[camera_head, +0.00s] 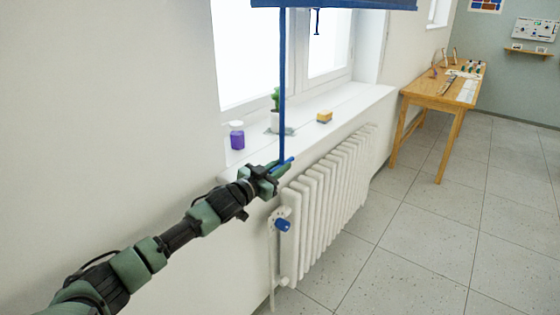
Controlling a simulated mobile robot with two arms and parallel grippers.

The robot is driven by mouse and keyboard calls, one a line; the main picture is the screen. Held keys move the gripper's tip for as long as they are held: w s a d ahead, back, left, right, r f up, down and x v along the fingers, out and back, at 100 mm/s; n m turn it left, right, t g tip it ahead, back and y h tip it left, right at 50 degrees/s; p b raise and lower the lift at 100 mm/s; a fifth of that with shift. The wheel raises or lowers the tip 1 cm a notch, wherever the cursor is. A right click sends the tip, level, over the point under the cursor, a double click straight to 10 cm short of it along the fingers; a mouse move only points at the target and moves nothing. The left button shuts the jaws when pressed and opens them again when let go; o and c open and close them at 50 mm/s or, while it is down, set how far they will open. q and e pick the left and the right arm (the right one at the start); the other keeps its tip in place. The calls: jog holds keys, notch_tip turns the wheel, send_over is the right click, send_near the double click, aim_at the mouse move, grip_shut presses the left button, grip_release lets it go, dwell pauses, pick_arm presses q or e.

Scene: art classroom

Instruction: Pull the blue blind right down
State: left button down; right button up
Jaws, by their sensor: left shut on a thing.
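The blue blind (335,4) shows only as its lower edge at the top of the picture, above the window. A short dark pull (317,22) hangs from that edge. A long blue cord or strip (282,85) runs straight down from the blind's left end to my left gripper (277,167). My left gripper is in front of the window sill, above the radiator's near end, and is shut on the lower end of the blue cord. A short blue piece sticks out at the jaws. My right gripper is not in view.
The white sill (340,108) holds a purple bottle (237,136), a potted plant (277,118) and a yellow sponge-like block (324,117). A white radiator (325,195) with a blue valve knob (283,225) stands below. A wooden table (440,92) is farther right. The floor at right is clear.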

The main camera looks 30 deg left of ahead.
pick_arm(q)
jog(key=shift+d+f, duration=0.1)
jog(key=shift+f, duration=0.15)
jog(key=c, duration=1.4)
grip_release()
jog(key=shift+d+r, duration=0.1)
jog(key=shift+r, duration=0.05)
jog(key=shift+s+f, duration=0.2)
jog(key=shift+s, duration=0.25)
jog(key=s, duration=0.7)
jog(key=shift+a+r+b, duration=0.2)
jog(key=shift+a+b, duration=0.1)
jog(key=shift+a, duration=0.05)
